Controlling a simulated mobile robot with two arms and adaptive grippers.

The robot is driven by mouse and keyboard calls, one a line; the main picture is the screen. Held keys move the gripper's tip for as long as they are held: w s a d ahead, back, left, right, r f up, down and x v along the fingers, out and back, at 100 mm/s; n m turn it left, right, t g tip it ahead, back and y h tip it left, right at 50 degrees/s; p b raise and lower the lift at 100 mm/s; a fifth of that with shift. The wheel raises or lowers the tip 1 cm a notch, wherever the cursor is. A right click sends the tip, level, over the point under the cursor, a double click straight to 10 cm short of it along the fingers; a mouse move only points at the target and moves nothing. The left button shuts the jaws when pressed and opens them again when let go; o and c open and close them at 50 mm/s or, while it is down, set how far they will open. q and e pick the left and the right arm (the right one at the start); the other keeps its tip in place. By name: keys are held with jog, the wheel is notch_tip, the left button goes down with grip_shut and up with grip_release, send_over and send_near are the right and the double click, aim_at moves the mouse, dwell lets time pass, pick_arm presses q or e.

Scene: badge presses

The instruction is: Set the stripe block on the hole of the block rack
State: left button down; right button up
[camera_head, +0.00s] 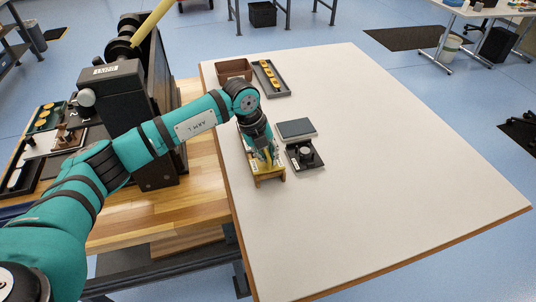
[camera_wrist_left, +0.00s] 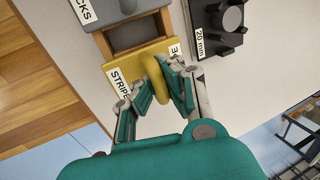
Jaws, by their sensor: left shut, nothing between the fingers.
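The stripe block (camera_wrist_left: 136,63) is yellow, with a rounded handle and a white label that reads in part "STRIPE". It sits on the wooden block rack (camera_wrist_left: 104,44), across one end; the hole under it is hidden. A dark opening in the rack shows beside the block. In the head view the block rack (camera_head: 270,182) stands near the left edge of the white table, mostly behind my left gripper (camera_head: 269,160). My left gripper (camera_wrist_left: 163,88) is shut and empty, its fingertips right at the block's handle. I cannot tell whether they touch it. My right gripper is out of view.
A black device (camera_head: 304,155) with a round knob and a grey pad (camera_head: 296,129) stand just right of the rack. A brown bin (camera_head: 234,69) and a tray of yellow pieces (camera_head: 270,77) are at the back. The table's right side is clear.

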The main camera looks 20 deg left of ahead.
pick_arm(q)
jog(key=shift+d, duration=0.15)
dwell(0.6)
jog(key=c, duration=1.4)
grip_release()
jog(key=shift+r, duration=0.1)
jog(key=v, duration=1.2)
jog(key=shift+w, duration=0.1)
